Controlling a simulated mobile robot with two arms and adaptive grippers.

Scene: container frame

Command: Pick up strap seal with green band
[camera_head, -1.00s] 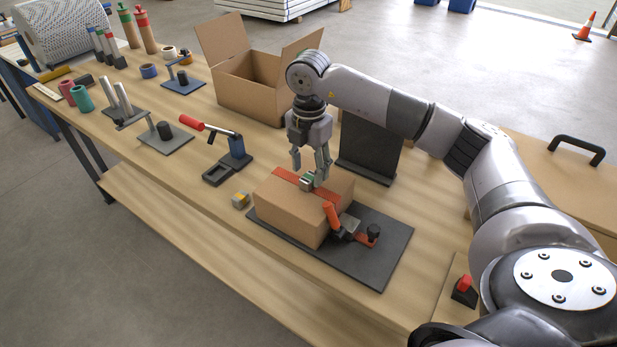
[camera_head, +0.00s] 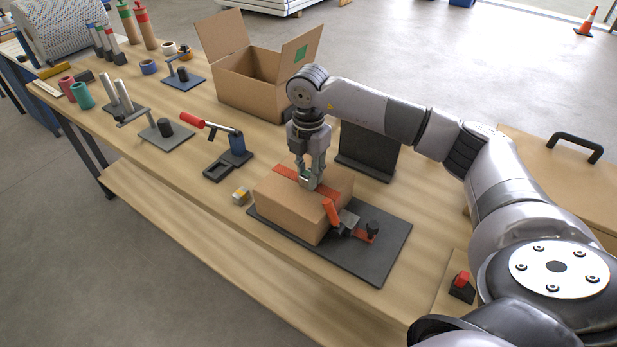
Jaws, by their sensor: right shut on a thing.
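A small metal strap seal with a green band (camera_head: 305,180) is on top of the closed cardboard box (camera_head: 290,212), over the orange strap (camera_head: 286,172). My right gripper (camera_head: 309,178) points down and is shut on the seal, which its fingers partly hide. The seal is at the strap; I cannot tell whether it is lifted clear of it. My left gripper is not in view.
The box sits on a dark plate (camera_head: 384,253) with an orange-handled clamp (camera_head: 335,213) at its front. A small yellow-and-grey block (camera_head: 241,196) lies left of it. An open carton (camera_head: 250,78) stands behind. A lever tool (camera_head: 228,152) stands to the left.

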